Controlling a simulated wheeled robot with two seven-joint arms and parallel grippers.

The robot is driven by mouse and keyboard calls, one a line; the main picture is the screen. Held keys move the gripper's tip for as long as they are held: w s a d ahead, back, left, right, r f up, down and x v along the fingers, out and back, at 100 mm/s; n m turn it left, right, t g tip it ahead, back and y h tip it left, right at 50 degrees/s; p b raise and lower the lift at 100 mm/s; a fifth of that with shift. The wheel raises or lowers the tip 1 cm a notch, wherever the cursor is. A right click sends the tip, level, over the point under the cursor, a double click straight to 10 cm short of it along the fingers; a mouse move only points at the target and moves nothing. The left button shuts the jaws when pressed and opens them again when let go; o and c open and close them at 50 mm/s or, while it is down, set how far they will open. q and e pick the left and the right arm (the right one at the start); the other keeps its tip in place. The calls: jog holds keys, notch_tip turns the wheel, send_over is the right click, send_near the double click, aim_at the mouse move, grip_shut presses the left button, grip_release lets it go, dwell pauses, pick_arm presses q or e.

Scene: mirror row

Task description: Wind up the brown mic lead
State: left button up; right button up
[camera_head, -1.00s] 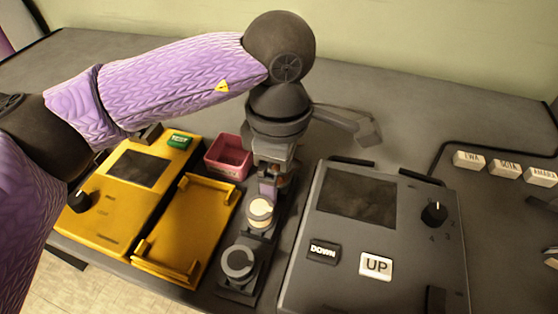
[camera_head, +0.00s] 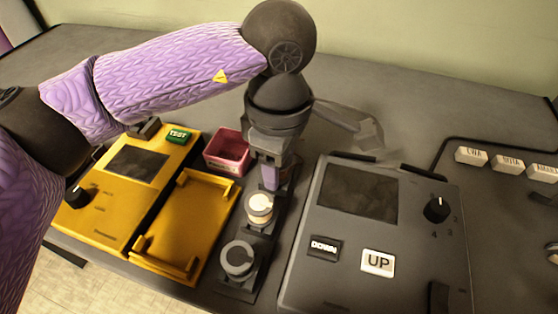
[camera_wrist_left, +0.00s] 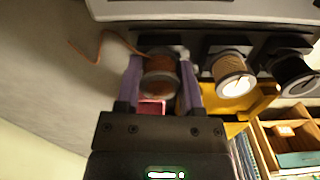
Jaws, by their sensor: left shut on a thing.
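My left gripper (camera_head: 271,178) points down at the far end of a dark rack holding a row of reels. In the left wrist view its two purple fingers (camera_wrist_left: 160,80) are shut on the brown reel (camera_wrist_left: 160,66), one on each side. A thin brown lead (camera_wrist_left: 88,58) trails loose from that reel, curling over the grey table. In the head view the gripper hides the brown reel and its lead. My right gripper is not in view.
A cream-topped reel (camera_head: 259,205) and a grey-topped reel (camera_head: 238,259) stand nearer in the row. A pink bin (camera_head: 228,151) and yellow tester (camera_head: 130,190) are left. A dark console (camera_head: 368,240) is close on the right. The table behind is mostly clear.

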pick_arm(q)
jog(key=m, duration=0.2)
jog(key=m+b, duration=0.1)
jog(key=m, duration=0.1)
jog(key=shift+f, duration=0.35)
jog(key=m+b, duration=0.2)
jog(key=m, duration=0.2)
jog(key=m+b, duration=0.2)
jog(key=m, duration=0.4)
jog(key=shift+w+m, duration=0.1)
jog(key=shift+m, duration=0.3)
jog(key=shift+r+m, duration=0.25)
jog(key=shift+m, duration=0.75)
jog(key=o, duration=1)
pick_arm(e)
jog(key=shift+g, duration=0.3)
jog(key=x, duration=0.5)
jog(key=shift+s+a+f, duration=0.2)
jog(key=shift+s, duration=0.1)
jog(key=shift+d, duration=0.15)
